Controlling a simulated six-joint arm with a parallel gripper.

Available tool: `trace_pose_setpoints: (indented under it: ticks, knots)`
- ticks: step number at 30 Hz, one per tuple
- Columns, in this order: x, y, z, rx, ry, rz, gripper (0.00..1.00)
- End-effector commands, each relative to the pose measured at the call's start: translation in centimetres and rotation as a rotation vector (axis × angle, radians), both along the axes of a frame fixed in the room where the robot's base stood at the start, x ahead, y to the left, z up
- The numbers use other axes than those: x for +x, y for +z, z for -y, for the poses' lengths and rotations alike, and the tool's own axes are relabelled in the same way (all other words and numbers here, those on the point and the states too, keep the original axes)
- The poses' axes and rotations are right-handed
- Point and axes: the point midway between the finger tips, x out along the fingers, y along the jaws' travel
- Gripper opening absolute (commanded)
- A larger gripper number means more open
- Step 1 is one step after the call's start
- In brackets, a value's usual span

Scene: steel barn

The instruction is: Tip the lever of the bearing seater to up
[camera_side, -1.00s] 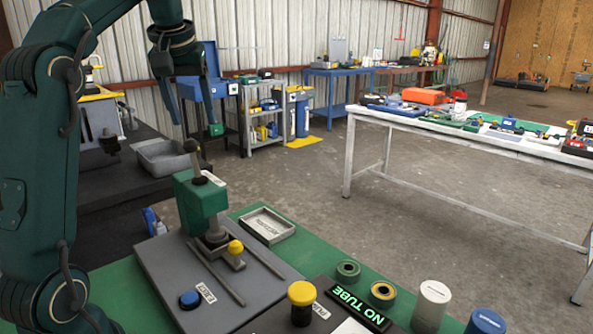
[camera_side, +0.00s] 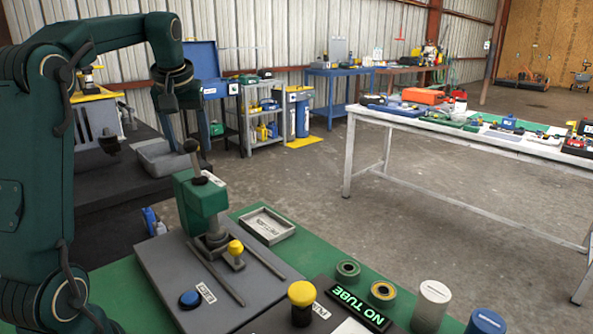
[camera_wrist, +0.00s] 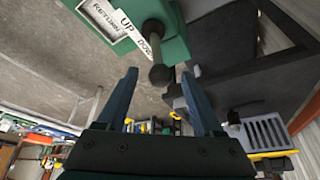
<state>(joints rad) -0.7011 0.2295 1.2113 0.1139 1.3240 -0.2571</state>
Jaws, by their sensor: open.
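The bearing seater has a green body (camera_side: 203,205) on a grey base plate (camera_side: 165,268). Its lever (camera_side: 193,148) is a grey rod with a dark round knob, rising from the top and leaning slightly left in the side view. In the wrist view the knob (camera_wrist: 161,75) shows between my fingertips, below a label reading RETURN, UP and DOWN (camera_wrist: 125,22). My gripper (camera_side: 188,140) is open and points down at the lever's top; it also shows in the wrist view (camera_wrist: 160,73). I cannot tell whether either finger touches the knob.
A yellow knob (camera_side: 235,248), blue button (camera_side: 190,299) and two rails lie on the base plate. A grey tray (camera_side: 266,225), a yellow-topped post (camera_side: 302,293), rings, canisters and a lit NO TUBE sign (camera_side: 357,305) stand to the right. A grey bin (camera_side: 165,158) is behind.

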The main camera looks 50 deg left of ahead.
Motion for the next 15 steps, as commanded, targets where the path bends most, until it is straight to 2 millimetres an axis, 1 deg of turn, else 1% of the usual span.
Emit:
trace_pose_setpoints:
  ticks: [9,12,15]
  knots:
    - [0.7,-3.5,-1.2,-0.003,0.000,-0.003,0.69]
    - [0.9,-4.3,-1.4,-0.001,0.000,-0.002,0.69]
    - [1.0,-4.6,-1.6,-0.001,0.000,-0.002,0.69]
